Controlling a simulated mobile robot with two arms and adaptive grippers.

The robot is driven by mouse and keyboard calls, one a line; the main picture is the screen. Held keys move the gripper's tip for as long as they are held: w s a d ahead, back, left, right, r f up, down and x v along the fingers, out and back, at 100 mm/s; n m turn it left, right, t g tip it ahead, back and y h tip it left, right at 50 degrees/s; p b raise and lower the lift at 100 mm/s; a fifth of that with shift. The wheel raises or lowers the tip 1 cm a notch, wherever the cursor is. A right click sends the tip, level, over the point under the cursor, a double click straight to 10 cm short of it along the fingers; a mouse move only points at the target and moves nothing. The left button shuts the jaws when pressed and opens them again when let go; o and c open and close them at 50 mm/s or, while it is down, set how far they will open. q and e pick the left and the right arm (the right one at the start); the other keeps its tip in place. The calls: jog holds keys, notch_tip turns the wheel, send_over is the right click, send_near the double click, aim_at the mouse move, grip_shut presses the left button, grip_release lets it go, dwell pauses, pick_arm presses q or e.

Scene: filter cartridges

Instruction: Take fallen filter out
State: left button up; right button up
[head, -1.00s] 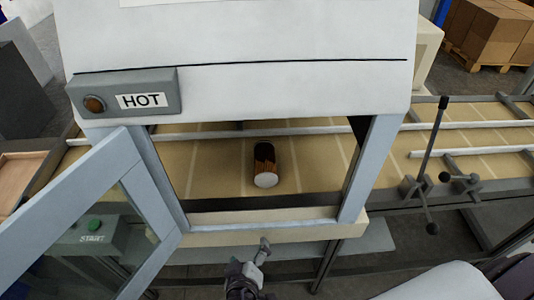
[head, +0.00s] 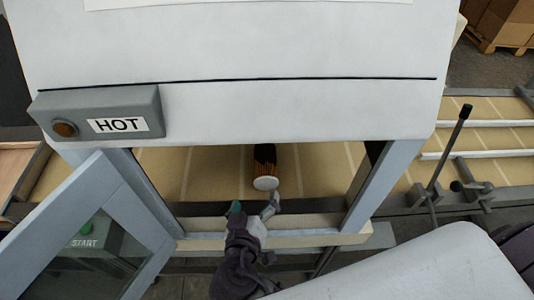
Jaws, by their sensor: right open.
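The fallen filter (head: 265,168) lies on its side on the tan conveyor belt inside the machine's doorway. Its white end cap faces me and its dark and brown pleated body points away. My right gripper (head: 254,207) is at the sill of the opening, just in front of the end cap. Its fingers are open and empty, apart from each other, with the filter beyond them. I cannot tell whether a fingertip touches the cap. My left gripper is not in view.
The white hood (head: 240,110) with a HOT label (head: 118,125) overhangs the opening. The glass door (head: 85,235) stands swung open at the left. Grey posts bound the doorway on both sides. A lever (head: 450,150) stands at the right by the belt.

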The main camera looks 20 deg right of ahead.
aim_at(261, 180)
jog(key=p+x, duration=0.1)
jog(key=x, duration=0.5)
jog(key=shift+w+d+p, duration=0.15)
jog(key=shift+w+p, duration=0.15)
jog(key=shift+w+d+f, duration=0.15)
jog(key=shift+w, duration=0.1)
jog(key=shift+w+d+p, duration=0.2)
jog(key=shift+w+p, duration=0.1)
jog(key=shift+p, duration=0.05)
jog(key=p+x, duration=0.2)
jog(key=x, duration=0.2)
jog(key=shift+w+d, duration=0.15)
jog(key=shift+w, duration=0.15)
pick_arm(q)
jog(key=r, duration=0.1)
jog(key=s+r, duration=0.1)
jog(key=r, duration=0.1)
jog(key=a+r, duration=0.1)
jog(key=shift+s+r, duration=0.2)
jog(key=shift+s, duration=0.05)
pick_arm(e)
jog(key=shift+c, duration=1.1)
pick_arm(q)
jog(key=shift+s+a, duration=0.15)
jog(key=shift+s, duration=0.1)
pick_arm(e)
jog(key=c, duration=1.1)
